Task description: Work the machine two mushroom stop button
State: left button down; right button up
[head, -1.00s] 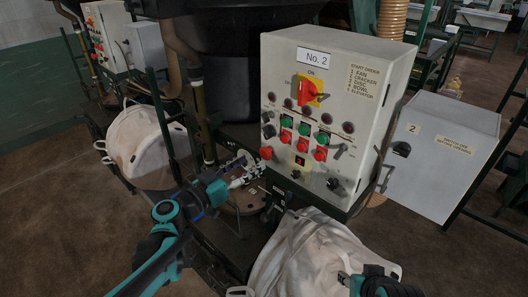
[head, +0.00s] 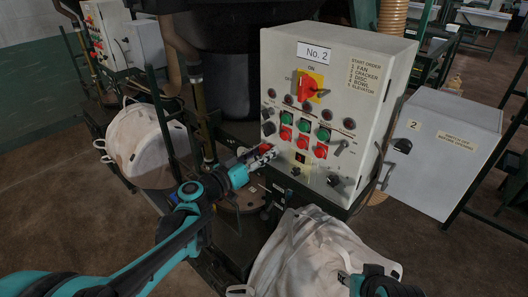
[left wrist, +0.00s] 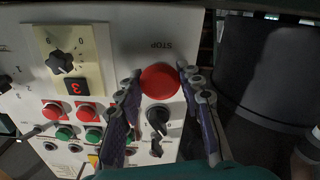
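The white control box labelled No. 2 (head: 345,60) stands in the middle of the head view. Its red mushroom stop button (left wrist: 159,82) shows in the left wrist view, beside upside-down STOP lettering. In the head view the button is mostly hidden by my left gripper (head: 264,157) at the panel's lower left. My left gripper (left wrist: 162,76) is open, with one finger on each side of the button. I cannot tell whether it touches the button. My right gripper (head: 372,284) is only partly in view at the bottom edge; its fingers are unclear.
A black selector knob (left wrist: 157,118) sits close to the button. Red and green push buttons (head: 304,133) and a red rotary switch (head: 308,88) are on the same panel. A grey box (head: 445,150) stands at the right.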

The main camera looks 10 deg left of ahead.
pick_arm(q)
jog(key=shift+s+a, duration=0.35)
jog(key=shift+s, duration=0.05)
jog(key=c, duration=1.3)
grip_release()
jog(key=o, duration=0.3)
jog(key=shift+s+a, duration=0.1)
jog(key=v, duration=1.2)
